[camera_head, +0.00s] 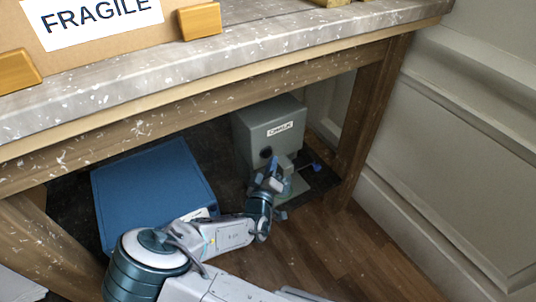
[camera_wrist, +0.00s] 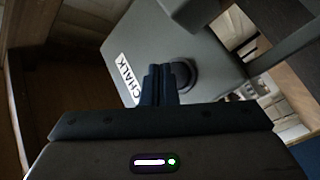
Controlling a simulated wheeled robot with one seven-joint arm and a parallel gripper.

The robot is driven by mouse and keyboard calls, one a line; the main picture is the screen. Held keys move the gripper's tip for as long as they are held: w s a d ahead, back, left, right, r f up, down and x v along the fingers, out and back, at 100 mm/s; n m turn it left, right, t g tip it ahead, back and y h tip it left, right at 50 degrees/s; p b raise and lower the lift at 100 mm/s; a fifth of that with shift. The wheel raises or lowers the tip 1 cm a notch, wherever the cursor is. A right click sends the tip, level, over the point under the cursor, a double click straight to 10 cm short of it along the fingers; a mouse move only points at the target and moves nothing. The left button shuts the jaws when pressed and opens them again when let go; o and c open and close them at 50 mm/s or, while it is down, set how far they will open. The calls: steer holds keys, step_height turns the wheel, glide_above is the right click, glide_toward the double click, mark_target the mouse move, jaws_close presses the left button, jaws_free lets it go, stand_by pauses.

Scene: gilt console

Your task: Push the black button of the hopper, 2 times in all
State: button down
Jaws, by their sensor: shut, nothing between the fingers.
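The hopper (camera_head: 262,122) is a grey-green box with a white CHALK label, standing under the console. Its round black button (camera_head: 266,152) is on the front face, below the label. In the wrist view the hopper (camera_wrist: 150,28) fills the upper middle, and the button (camera_wrist: 183,74) shows in its dark round collar, partly hidden behind my fingers. My gripper (camera_head: 273,166) is in front of the hopper, just below the button in the head view. In the wrist view the fingertips (camera_wrist: 160,70) are together and empty, close to the button. I cannot tell whether they touch it.
A blue box (camera_head: 150,185) stands left of the hopper under the console. The console top (camera_head: 250,40) and its right leg (camera_head: 372,115) frame the space. A small blue item (camera_head: 316,167) lies right of the hopper. Wooden floor (camera_head: 340,255) is clear at the lower right.

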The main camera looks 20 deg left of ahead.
steer(key=shift+w+a, duration=0.1)
steer(key=shift+w+a, duration=0.2)
steer(key=shift+a, duration=0.05)
steer(key=shift+w+a, duration=0.2)
steer(key=shift+a, duration=0.1)
stand_by(0.8)
steer(key=shift+s+d, duration=0.1)
steer(key=shift+d, duration=0.05)
steer(key=shift+s+d, duration=0.4)
steer(key=shift+d, duration=0.05)
stand_by(0.4)
steer(key=shift+s+d+p, duration=0.5)
steer(key=shift+s+d, duration=1.15)
steer(key=shift+d, duration=0.25)
